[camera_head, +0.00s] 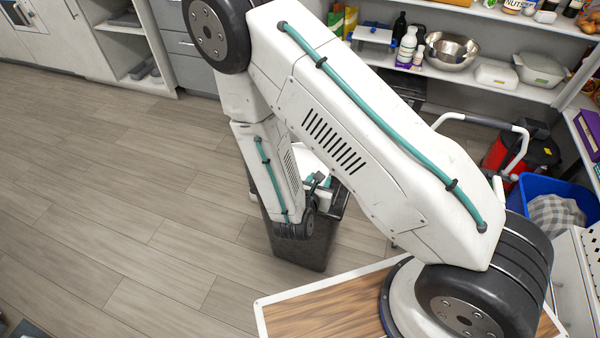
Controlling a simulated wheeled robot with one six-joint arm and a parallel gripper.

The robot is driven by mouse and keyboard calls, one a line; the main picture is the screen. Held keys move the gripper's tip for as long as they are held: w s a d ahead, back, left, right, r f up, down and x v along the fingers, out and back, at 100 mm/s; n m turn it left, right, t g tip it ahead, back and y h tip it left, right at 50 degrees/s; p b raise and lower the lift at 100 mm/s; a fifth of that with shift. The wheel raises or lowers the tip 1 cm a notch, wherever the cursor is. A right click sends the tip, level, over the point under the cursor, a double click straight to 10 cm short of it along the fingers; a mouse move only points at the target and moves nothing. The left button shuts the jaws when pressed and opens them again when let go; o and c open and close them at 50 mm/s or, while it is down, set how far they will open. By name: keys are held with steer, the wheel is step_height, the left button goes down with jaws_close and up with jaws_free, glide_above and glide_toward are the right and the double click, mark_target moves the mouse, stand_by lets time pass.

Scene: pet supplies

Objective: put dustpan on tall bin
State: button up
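A dark grey tall bin (312,252) stands on the wood floor near the middle, behind and below my arm. Its rim is mostly covered by my arm. My gripper end (320,186) is low over the bin's top, largely hidden by my own arm links, so its fingers do not show clearly. A pale piece (312,158) shows just behind the arm above the bin; I cannot tell whether it is the dustpan or part of my wrist. No dustpan can be made out for sure.
Shelves with bottles and a steel bowl (452,50) stand at the back right. A blue crate (550,195) with grey cloth and a red container (510,155) are at the right. Grey drawers (185,45) stand at the back left. Open floor (120,190) lies left.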

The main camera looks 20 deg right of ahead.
glide_above(307, 166)
steer(key=s+a, duration=0.3)
steer(key=shift+s+d+f, duration=0.2)
steer(key=shift+d+f, duration=0.05)
steer(key=shift+f, duration=0.1)
steer(key=shift+w+f, duration=0.15)
steer(key=shift+f, duration=1.65)
steer(key=shift+f, duration=0.15)
steer(key=o, duration=1.1)
steer(key=shift+c, duration=0.2)
